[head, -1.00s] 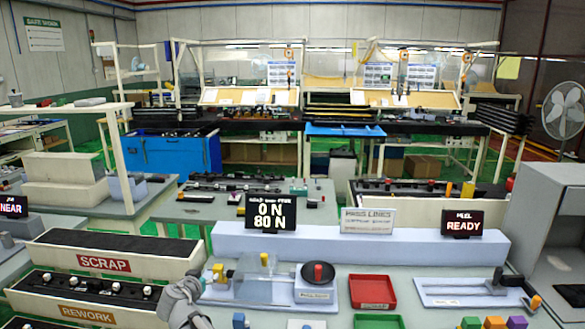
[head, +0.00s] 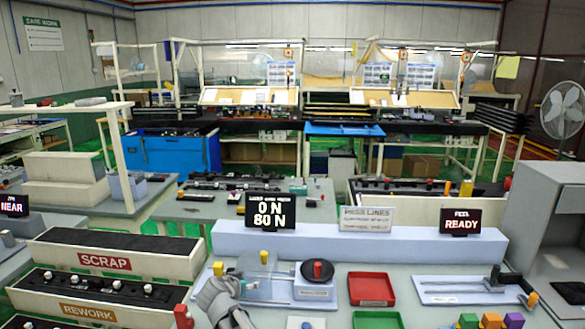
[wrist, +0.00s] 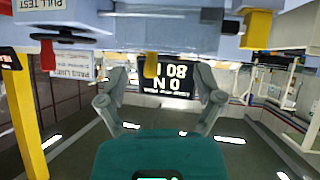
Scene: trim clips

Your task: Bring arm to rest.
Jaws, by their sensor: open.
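My grey gripper (head: 215,290) is in the lower left-centre of the head view, raised in front of the pull test fixture (head: 315,290). In the wrist view, which is upside down, my gripper (wrist: 160,78) has its two fingers spread wide with nothing between them. The black force display (head: 270,211), reading 0 N and 80 N, shows beyond the fingers. A yellow block (wrist: 151,65) also appears between the fingers in that view, farther off. My gripper hides part of the fixture's left end.
The SCRAP bin (head: 105,262) and REWORK bin (head: 85,311) stand at the left. A red tray (head: 371,303) and a rail fixture (head: 465,297) lie to the right. Coloured blocks (head: 490,320) sit at the front right. A grey cabinet (head: 545,215) bounds the right side.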

